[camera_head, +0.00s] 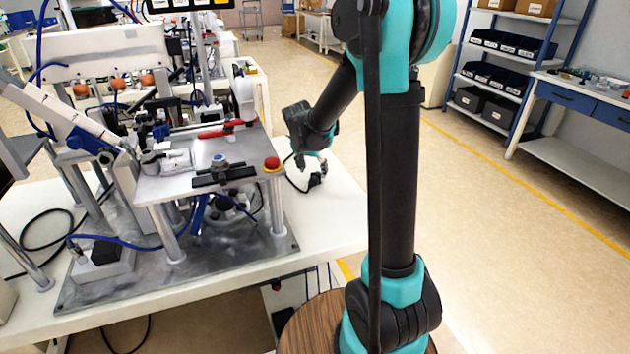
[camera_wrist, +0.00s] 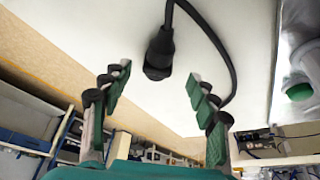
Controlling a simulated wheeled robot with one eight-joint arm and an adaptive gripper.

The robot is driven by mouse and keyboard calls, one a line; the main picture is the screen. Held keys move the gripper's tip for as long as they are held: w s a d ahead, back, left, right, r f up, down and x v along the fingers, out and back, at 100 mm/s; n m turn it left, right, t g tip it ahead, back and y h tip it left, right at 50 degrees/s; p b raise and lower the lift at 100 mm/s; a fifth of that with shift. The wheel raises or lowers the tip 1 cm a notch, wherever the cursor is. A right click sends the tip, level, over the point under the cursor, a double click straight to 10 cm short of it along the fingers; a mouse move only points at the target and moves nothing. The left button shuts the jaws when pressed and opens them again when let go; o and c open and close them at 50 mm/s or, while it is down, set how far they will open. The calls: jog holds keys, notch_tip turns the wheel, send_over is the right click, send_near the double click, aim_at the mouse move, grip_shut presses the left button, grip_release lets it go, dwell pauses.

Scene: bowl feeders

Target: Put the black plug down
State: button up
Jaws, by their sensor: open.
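The black plug (camera_head: 315,180) lies on the white table (camera_head: 338,217), to the right of the machine. Its black cable curves away to the left in the head view. My gripper (camera_head: 312,162) is just over the plug in that view. In the wrist view the plug (camera_wrist: 159,54) shows just past the fingertips, roughly centred between them. There my gripper (camera_wrist: 157,82) is open, with a clear gap between its green-padded fingers and nothing held. The cable passes beside the right-hand finger; whether it touches it I cannot tell.
The bowl feeder machine (camera_head: 205,165) stands on a metal base plate left of my gripper, with a red button (camera_head: 272,164) on its near corner. The table's right edge is close to the plug. Shelves (camera_head: 515,60) and a workbench (camera_head: 590,115) stand far right.

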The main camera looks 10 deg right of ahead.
aim_at(315, 175)
jog(key=shift+x, duration=1.95)
jog(key=shift+s+d, duration=0.1)
grip_shut()
jog(key=shift+r, duration=0.1)
